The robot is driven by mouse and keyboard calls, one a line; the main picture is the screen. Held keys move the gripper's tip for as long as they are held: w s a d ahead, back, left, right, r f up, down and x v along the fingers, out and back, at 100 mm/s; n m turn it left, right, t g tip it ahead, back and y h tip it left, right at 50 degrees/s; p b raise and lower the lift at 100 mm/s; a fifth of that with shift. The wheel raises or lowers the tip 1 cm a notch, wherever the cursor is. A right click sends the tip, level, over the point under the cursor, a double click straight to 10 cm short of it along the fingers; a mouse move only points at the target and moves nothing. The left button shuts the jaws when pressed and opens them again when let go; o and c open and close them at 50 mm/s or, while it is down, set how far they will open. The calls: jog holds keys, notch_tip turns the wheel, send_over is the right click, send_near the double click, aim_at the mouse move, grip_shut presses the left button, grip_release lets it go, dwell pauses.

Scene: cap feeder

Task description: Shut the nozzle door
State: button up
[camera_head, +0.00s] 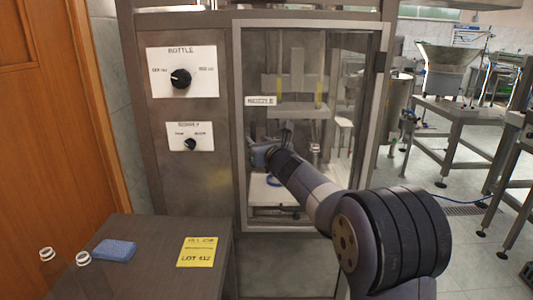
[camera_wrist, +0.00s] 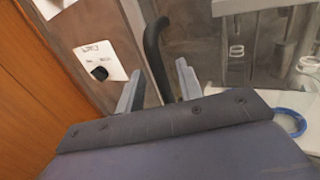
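The nozzle door (camera_head: 340,125) is a glazed panel in a metal frame, with a NOZZLE label (camera_head: 261,100) near its left edge. I cannot tell for sure whether it stands fully shut or slightly ajar. My gripper (camera_head: 266,150) is in front of the left part of the door, below the label. In the wrist view its two pale fingers (camera_wrist: 158,88) are apart. A dark curved handle (camera_wrist: 156,50) rises in the gap between them, with space on either side. Whether a finger touches it cannot be told. In the head view my gripper hides that spot.
Left of the door are the BOTTLE dial (camera_head: 180,78) and a smaller dial (camera_head: 190,144). A side table (camera_head: 150,255) at front left bears a blue sponge (camera_head: 114,250) and a yellow LOT note (camera_head: 197,251). A blue ring (camera_head: 273,181) shows behind the glass area.

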aim_at(255, 139)
jog(key=b+v, duration=0.1)
jog(key=v, duration=0.5)
jog(key=shift+s, duration=0.35)
jog(key=shift+d, duration=0.1)
jog(key=p+x, duration=0.3)
jog(key=x, duration=0.7)
jog(key=shift+w, duration=0.35)
jog(key=shift+s, duration=0.1)
